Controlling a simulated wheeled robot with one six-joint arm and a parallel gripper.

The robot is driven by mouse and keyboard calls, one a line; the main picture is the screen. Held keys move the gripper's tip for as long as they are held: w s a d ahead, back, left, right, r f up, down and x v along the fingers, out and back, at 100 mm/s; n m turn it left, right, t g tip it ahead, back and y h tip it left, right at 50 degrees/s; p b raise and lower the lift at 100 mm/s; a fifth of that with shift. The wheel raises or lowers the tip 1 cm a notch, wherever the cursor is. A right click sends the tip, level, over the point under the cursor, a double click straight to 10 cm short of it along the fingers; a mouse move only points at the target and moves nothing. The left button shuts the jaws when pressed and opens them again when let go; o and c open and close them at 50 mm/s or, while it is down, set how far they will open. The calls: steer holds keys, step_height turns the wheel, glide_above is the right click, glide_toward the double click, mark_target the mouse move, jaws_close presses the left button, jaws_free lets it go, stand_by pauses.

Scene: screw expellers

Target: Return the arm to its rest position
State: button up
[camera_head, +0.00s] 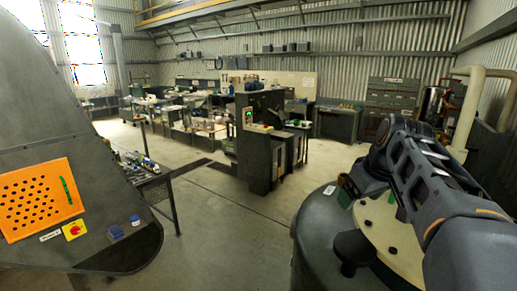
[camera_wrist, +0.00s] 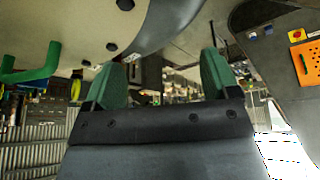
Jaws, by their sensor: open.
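My arm (camera_head: 430,185) shows at the right of the head view, bent, with dark grey links reaching in from the lower right. My gripper is not clearly visible in that view. In the wrist view my gripper (camera_wrist: 162,76) shows two green fingers standing well apart. Nothing is held between them; only the distant room shows through the gap. The wrist picture appears upside down, with the bright windows at the bottom right.
A grey machine housing with an orange perforated panel (camera_head: 40,199) stands close at left. A dark rounded body with a cream plate (camera_head: 391,226) lies under the arm. A dark cabinet (camera_head: 262,140) stands mid-room. The floor (camera_head: 215,215) between is clear.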

steer(key=a+f+n, duration=0.1)
steer(key=a+f, duration=0.3)
steer(key=a, duration=0.4)
steer(key=s+a+f+m+h+p, duration=0.1)
steer(key=s+a+f+m+p, duration=0.1)
steer(key=s+f, duration=0.7)
steer(key=shift+s+a+m+t+p, duration=0.2)
steer(key=shift+s+m+t+p, duration=0.35)
steer(key=shift+s+m, duration=1)
steer(key=shift+s+f+n, duration=0.1)
steer(key=shift+s+n, duration=0.35)
